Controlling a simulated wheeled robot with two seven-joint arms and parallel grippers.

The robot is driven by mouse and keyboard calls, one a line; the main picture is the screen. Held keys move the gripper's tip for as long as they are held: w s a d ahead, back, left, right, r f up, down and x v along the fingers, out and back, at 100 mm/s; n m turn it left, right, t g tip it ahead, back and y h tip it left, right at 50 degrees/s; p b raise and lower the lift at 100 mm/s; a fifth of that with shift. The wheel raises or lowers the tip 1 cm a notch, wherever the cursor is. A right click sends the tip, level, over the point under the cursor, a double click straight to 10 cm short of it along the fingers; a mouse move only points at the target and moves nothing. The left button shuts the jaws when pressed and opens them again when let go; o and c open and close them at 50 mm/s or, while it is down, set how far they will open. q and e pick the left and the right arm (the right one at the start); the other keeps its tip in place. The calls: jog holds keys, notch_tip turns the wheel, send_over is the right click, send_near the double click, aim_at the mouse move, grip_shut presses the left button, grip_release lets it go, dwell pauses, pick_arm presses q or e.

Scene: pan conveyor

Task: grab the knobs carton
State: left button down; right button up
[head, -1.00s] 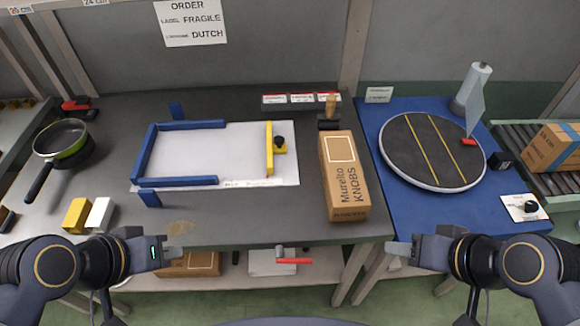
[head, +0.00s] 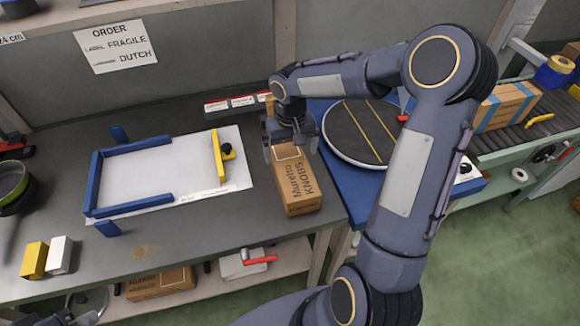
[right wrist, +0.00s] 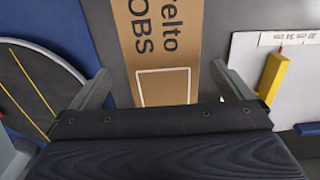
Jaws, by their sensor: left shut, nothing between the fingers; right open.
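The knobs carton (head: 300,191) is a long brown box with "Muretto KNOBS" printed on top, lying on the grey bench near its right end. My right gripper (head: 290,150) is open over the carton's far end. In the right wrist view, the carton (right wrist: 160,35) runs between the two spread fingers of the right gripper (right wrist: 163,85), with a gap on each side. I cannot tell how far the fingertips reach below its top. My left gripper (head: 86,318) barely shows at the bottom left edge, shut and empty, away from the carton.
A white board (head: 160,183) with blue rails and a yellow bar (head: 219,157) lies left of the carton. A round dark turntable (head: 345,135) on a blue table is to the right, partly behind my right arm. Yellow (head: 34,260) and white blocks stand front left.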

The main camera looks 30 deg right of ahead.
aim_at(290, 161)
jog(key=f, duration=0.3)
jog(key=f+p, duration=0.1)
jog(key=f, duration=0.2)
jog(key=shift+s+a+f, duration=0.1)
jog(key=shift+a+f, duration=0.1)
jog(key=shift+f, duration=0.2)
jog(key=c, duration=1.1)
jog(key=shift+o, duration=0.2)
jog(key=shift+r, duration=0.1)
